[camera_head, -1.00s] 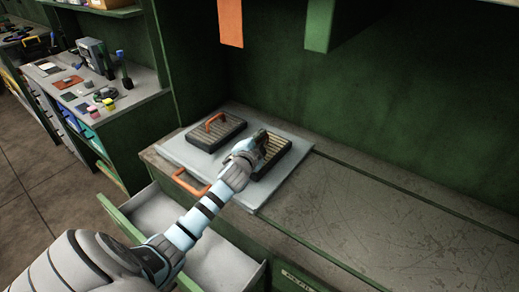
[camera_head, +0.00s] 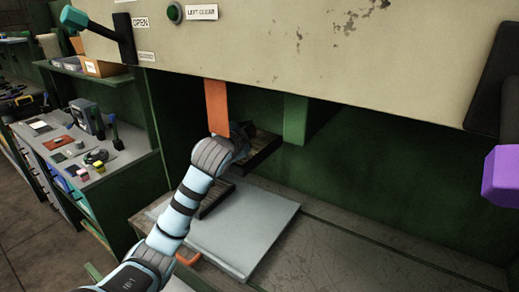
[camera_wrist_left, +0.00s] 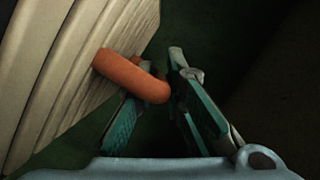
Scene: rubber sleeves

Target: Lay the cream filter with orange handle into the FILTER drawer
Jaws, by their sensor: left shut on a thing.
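The cream pleated filter with the orange handle (camera_wrist_left: 125,72) fills the left of the left wrist view; in the head view its dark-edged body (camera_head: 264,154) hangs above the grey tray. My left gripper (camera_head: 238,143) is shut on the filter's orange handle; its teal fingers (camera_wrist_left: 160,105) show beside it in the wrist view. My wrist hides part of the filter in the head view. An open drawer's green edge (camera_head: 93,272) shows at the lower left; its label is not in view. My right gripper is not in view.
An orange flap (camera_head: 217,108) and a green post (camera_head: 294,122) hang close to the held filter, under the beige machine panel (camera_head: 330,60). The bench right of the tray is clear.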

